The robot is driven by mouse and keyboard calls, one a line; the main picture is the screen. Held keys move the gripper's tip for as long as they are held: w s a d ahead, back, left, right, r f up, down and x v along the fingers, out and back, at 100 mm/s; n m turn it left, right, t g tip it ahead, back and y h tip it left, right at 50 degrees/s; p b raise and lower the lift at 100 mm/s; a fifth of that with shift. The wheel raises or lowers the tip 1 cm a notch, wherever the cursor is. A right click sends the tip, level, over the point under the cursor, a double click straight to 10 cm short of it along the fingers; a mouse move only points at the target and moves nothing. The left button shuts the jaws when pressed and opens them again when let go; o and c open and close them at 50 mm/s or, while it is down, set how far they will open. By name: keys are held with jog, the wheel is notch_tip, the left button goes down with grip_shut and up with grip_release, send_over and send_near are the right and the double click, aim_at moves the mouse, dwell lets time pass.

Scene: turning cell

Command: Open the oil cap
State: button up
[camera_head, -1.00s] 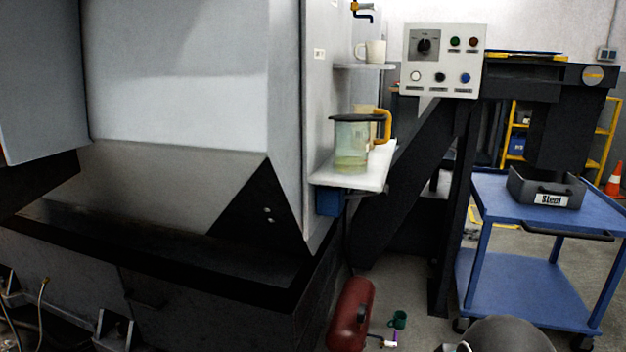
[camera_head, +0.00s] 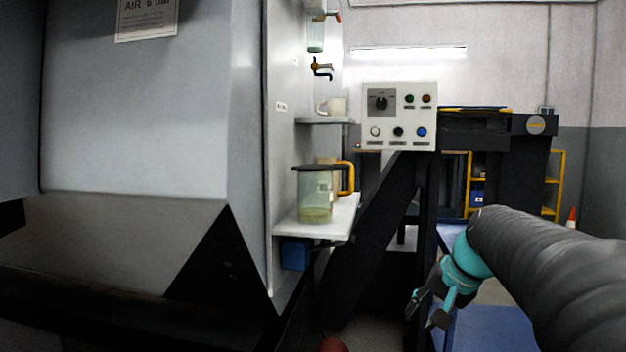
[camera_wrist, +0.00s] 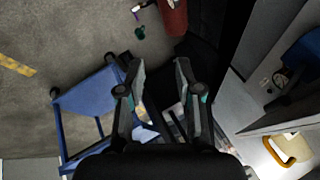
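A clear jug (camera_head: 315,200) with a dark flat lid (camera_head: 314,168), a yellow handle and a little yellowish liquid stands upright on the lower white shelf (camera_head: 335,215) of the grey machine. I cannot tell for certain which part is the oil cap. My gripper (camera_head: 428,308) is open and empty, to the right of and lower than the jug in the head view, and apart from it. In the wrist view my gripper (camera_wrist: 160,72) points toward the floor with both fingers spread. A yellow handle (camera_wrist: 290,150) shows at the lower right there.
A white cup (camera_head: 331,107) stands on the upper shelf. A control panel (camera_head: 399,116) and dark slanted frame stand right of the shelves. A blue cart (camera_wrist: 85,98) and red cylinder (camera_wrist: 173,16) are below.

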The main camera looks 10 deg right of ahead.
jog(key=w+d+r+m+t+y+b, duration=0.1)
jog(key=w+d+r+t+y, duration=0.1)
jog(key=w+r, duration=0.5)
jog(key=w+d+r+m+t+y+b, duration=0.1)
jog(key=w+d+r+t+y, duration=0.15)
jog(key=w+r, duration=0.45)
jog(key=s+a+r+n+y, duration=0.1)
jog(key=s+a+r+y, duration=0.2)
jog(key=r, duration=0.7)
jog(key=n+y, duration=0.1)
jog(key=y, duration=0.1)
send_near(347, 167)
jog(key=shift+g, duration=0.25)
jog(key=x, duration=0.7)
jog(key=w+d+x, duration=0.1)
jog(key=x, duration=0.2)
jog(key=shift+w+a+b, duration=0.25)
jog(key=shift+a+b, duration=0.05)
jog(key=shift+b, duration=0.1)
jog(key=shift+c, duration=0.3)
grip_shut()
